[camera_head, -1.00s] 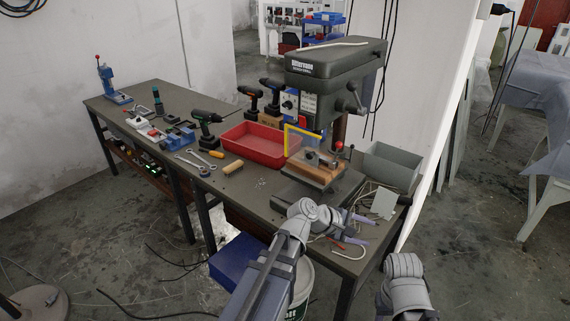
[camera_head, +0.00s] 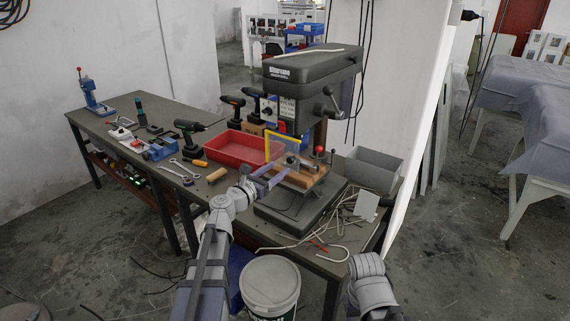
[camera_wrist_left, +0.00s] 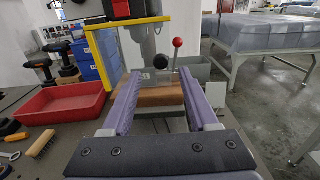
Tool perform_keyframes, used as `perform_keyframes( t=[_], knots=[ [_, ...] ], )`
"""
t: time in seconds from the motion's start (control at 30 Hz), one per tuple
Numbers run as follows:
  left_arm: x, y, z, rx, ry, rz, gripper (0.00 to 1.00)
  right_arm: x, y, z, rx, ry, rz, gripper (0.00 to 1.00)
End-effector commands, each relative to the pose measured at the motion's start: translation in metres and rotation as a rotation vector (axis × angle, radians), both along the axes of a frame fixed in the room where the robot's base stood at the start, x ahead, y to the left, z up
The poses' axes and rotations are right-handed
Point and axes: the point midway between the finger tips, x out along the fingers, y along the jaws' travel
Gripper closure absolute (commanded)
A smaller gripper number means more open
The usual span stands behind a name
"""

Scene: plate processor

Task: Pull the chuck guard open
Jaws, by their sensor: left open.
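The chuck guard (camera_head: 283,137) is a clear panel with a yellow frame at the front of the dark drill press (camera_head: 300,68). In the left wrist view its yellow frame (camera_wrist_left: 124,22) shows at upper left, with a bar across the top and a post down the left. My left gripper (camera_head: 277,174) is open, with purple fingers pointing at the drill press, low in front of the guard. In the left wrist view the gripper (camera_wrist_left: 160,76) has nothing between its fingers, and a wooden block (camera_wrist_left: 160,97) lies beyond. No contact with the guard shows.
A red tray (camera_head: 238,147) stands left of the drill press and a grey bin (camera_head: 373,168) right of it. A red-knobbed lever (camera_wrist_left: 177,43) stands beyond the fingers. Cables and a white bucket (camera_head: 270,288) are near the bench front. My right arm (camera_head: 370,285) is at lower right.

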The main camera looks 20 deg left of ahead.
Motion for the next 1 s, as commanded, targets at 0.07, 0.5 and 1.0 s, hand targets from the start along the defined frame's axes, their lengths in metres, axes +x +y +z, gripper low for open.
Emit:
perform_keyframes(
  t=[0.07,0.5,1.0],
  knots=[
    [0.015,-0.005,0.0,0.001,0.0,-0.003,0.4,0.0,0.0,0.0,0.0,0.0,0.0,0.5],
    [0.051,-0.019,0.0,0.002,0.002,-0.001,0.4,0.0,0.0,0.0,0.0,0.0,0.0,0.5],
    [0.051,-0.019,0.0,0.002,0.002,-0.001,0.82,0.0,0.0,0.0,0.0,0.0,0.0,0.5]
  ],
)
